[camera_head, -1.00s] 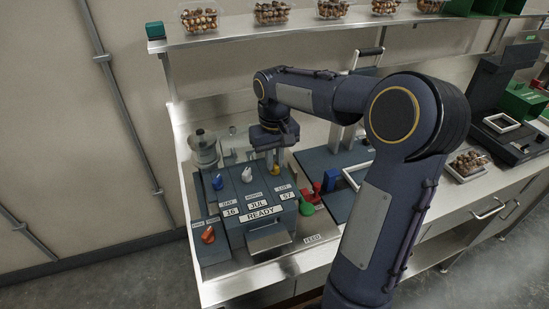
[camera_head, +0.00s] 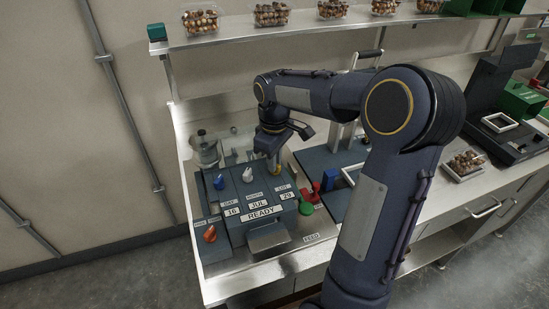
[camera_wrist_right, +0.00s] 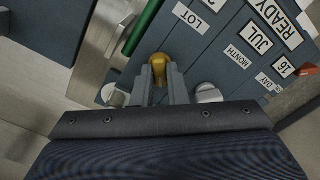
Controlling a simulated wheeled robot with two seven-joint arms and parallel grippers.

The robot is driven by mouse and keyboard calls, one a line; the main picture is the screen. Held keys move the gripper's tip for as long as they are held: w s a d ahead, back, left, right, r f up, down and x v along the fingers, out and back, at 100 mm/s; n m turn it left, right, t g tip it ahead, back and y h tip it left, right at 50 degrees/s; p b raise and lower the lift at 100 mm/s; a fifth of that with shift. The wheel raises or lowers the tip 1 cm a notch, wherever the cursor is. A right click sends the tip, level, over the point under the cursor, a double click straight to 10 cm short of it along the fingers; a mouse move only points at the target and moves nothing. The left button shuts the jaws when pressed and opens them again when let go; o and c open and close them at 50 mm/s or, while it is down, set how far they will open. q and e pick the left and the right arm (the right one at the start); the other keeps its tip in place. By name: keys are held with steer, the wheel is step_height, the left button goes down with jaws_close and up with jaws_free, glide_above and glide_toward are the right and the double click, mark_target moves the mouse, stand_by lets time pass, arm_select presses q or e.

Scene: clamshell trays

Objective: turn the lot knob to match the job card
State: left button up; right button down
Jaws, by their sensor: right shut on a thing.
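The printer box (camera_head: 236,214) stands on the steel counter with windows reading 16, JUL and LOT 29 (camera_head: 287,195), and a READY plate. The lot knob is yellow; in the right wrist view the knob (camera_wrist_right: 158,62) sits between my right fingertips. My right gripper (camera_wrist_right: 160,75) is shut on it from above; in the head view the gripper (camera_head: 274,160) partly hides it. No job card is readable. My left gripper is not in view.
An orange knob (camera_head: 209,233) is on the box's left part. A green button (camera_head: 306,208) and a red part (camera_head: 316,190) lie right of the box. A shelf with nut-filled clamshells (camera_head: 271,14) runs above. A filled tray (camera_head: 462,168) sits at right.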

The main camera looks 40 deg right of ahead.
stand_by(0.5)
steer(key=c, duration=1.4)
jaws_free()
steer(key=shift+c, duration=0.2)
steer(key=shift+r, duration=0.1)
step_height(320, 180, up, 8)
steer(key=shift+f, duration=0.15)
